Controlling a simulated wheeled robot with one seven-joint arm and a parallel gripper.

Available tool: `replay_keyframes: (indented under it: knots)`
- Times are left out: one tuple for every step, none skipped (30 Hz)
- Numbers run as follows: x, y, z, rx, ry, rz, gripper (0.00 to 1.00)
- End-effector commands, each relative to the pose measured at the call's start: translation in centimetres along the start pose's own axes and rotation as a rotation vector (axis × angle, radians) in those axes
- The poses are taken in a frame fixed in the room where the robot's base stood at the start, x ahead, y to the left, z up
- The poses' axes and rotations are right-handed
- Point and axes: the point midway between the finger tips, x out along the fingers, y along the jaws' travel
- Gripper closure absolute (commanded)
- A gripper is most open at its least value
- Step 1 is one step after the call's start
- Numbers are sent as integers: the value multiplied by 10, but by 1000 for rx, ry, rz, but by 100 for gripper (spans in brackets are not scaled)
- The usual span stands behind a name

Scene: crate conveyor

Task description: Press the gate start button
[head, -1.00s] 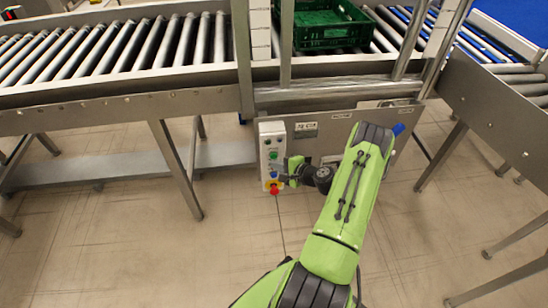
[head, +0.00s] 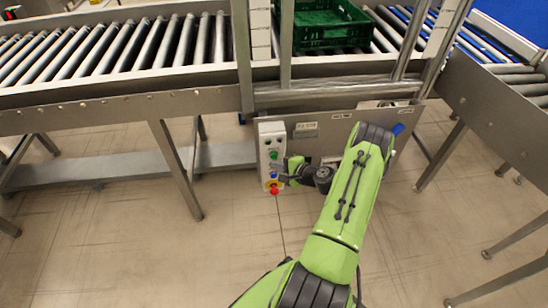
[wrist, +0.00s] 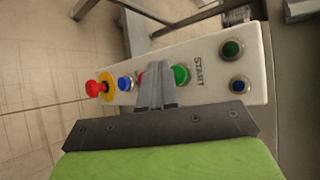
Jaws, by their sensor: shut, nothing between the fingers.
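The white button panel (head: 264,134) hangs on the conveyor's front below the rollers. In the wrist view, the panel (wrist: 215,92) lies across the picture, with a green button (wrist: 182,74) beside the word START. My gripper (wrist: 157,68) is shut and empty, its fingertips in front of the panel between this green button and a blue button (wrist: 124,83). The fingers partly cover a red button. I cannot tell whether the tips touch the panel. In the head view, my gripper (head: 276,171) is at the panel's lower half.
A red mushroom knob on a yellow base (wrist: 107,86) sits at the panel's lower end. A green crate (head: 330,28) stands on the conveyor above. Steel legs (head: 175,167) stand left.

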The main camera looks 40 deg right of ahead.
Motion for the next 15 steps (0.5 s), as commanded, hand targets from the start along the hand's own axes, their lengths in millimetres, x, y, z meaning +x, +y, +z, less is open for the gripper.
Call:
replay_keyframes:
  knots:
    - [0, 0, 0, 0, 0, 0, 100]
    - [0, 0, 0, 0, 0, 0, 100]
    - [0, 0, 0, 0, 0, 0, 100]
    - [0, 0, 0, 0, 0, 0, 100]
    - [0, 0, 0, 0, 0, 0, 100]
    - [0, 0, 0, 0, 0, 0, 100]
    - [0, 0, 0, 0, 0, 0, 100]
    - [0, 0, 0, 0, 0, 0, 100]
    - [0, 0, 0, 0, 0, 0, 100]
    - [1, 0, 0, 0, 0, 0, 100]
    - [1, -1, -1, -1, 0, 0, 100]
    - [2, -1, -2, -2, 0, -1, 100]
    - [3, -2, -2, -2, 0, -1, 100]
    - [4, -2, -3, -3, 0, -1, 100]
    - [6, -3, -4, -2, 0, -1, 100]
